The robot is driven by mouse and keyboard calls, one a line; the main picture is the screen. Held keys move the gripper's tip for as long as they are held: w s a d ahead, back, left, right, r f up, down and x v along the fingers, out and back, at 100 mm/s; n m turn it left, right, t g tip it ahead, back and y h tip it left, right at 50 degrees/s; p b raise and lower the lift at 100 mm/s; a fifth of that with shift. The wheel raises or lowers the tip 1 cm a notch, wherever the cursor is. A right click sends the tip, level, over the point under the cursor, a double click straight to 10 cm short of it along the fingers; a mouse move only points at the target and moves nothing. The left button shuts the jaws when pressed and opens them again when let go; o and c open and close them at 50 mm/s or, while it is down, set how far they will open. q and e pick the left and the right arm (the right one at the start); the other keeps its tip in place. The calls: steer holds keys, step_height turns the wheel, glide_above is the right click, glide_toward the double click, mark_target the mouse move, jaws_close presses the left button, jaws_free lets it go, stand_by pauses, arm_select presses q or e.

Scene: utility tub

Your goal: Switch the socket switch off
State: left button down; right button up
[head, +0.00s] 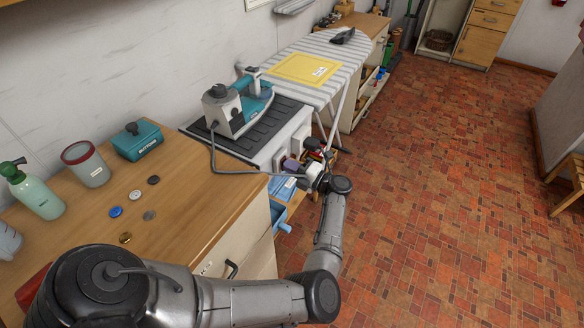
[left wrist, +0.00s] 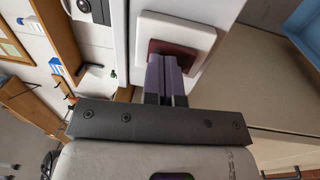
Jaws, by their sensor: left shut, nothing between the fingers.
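The socket switch shows in the left wrist view as a white square plate (left wrist: 204,19) with a dark red-brown middle (left wrist: 188,48), set on a pale upright panel. My left gripper (left wrist: 164,58) is shut and empty, its purple fingertips right in front of the plate and overlapping its middle. I cannot tell whether the tips touch it. The fingers hide part of the middle, and the switch's position cannot be read. In the head view my left gripper (head: 291,165) is at the front face of the unit under the iron, and the socket there is mostly hidden. My right gripper is not in view.
A steam iron (head: 238,108) stands on a dark ribbed mat, its grey cord (head: 213,150) hanging near my gripper. The ironing board (head: 340,52) holds a yellow cloth (head: 303,68). A wooden counter (head: 190,190) is at left.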

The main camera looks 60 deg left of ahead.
arm_select(q)
steer(key=r+v, duration=0.3)
steer(key=v, duration=1)
steer(key=shift+w+d, duration=0.2)
steer(key=shift+d, duration=0.3)
